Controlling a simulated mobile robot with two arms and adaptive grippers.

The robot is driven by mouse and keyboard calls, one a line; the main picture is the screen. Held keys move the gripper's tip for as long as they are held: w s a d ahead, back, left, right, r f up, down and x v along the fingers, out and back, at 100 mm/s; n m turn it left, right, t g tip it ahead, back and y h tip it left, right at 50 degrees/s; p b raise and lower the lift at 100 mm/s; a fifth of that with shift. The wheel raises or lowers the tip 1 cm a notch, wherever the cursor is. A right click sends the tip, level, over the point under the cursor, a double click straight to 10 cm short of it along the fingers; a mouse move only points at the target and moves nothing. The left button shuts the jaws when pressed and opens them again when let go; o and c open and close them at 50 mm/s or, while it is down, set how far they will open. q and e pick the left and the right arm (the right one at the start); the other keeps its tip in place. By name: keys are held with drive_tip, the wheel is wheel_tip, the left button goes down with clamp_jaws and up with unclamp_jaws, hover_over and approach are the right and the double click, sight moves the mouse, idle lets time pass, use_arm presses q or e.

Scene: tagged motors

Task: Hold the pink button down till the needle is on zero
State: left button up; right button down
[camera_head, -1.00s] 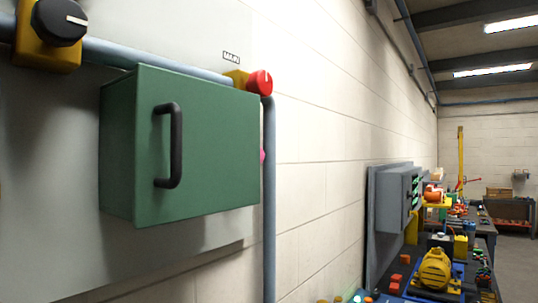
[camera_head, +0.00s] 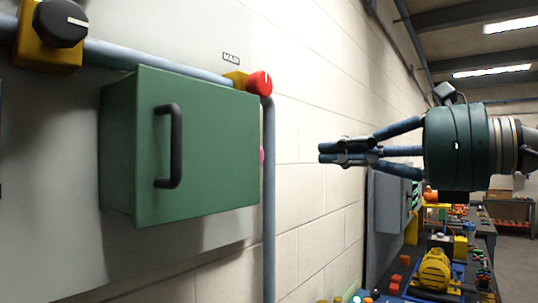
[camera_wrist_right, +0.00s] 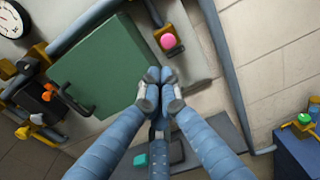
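The pink button (camera_wrist_right: 168,41) sits on a dark and yellow housing beside the green cabinet in the right wrist view. In the head view only a pink sliver (camera_head: 262,156) shows past the cabinet's right edge. A white round gauge (camera_wrist_right: 10,24) is cut off at the top left of the right wrist view; its reading is too small to tell. My right gripper (camera_head: 343,153) has its fingertips together and empty, pointing left toward the wall, apart from the button. Its fingertips also show in the right wrist view (camera_wrist_right: 160,88). My left gripper is in neither view.
The green cabinet (camera_head: 222,150) with a black handle (camera_head: 174,146) juts from the wall and mostly hides the button. A red knob (camera_head: 260,82) and a grey pipe (camera_head: 269,200) are near it. A cluttered bench (camera_head: 410,287) stands at right.

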drive_tip(key=shift+d+r+t+h, duration=0.2)
drive_tip(key=shift+d+t+h, duration=0.1)
drive_tip(key=shift+d, duration=0.1)
drive_tip(key=shift+w, duration=0.15)
drive_tip(key=p+x, duration=0.7)
drive_tip(key=x, duration=0.7)
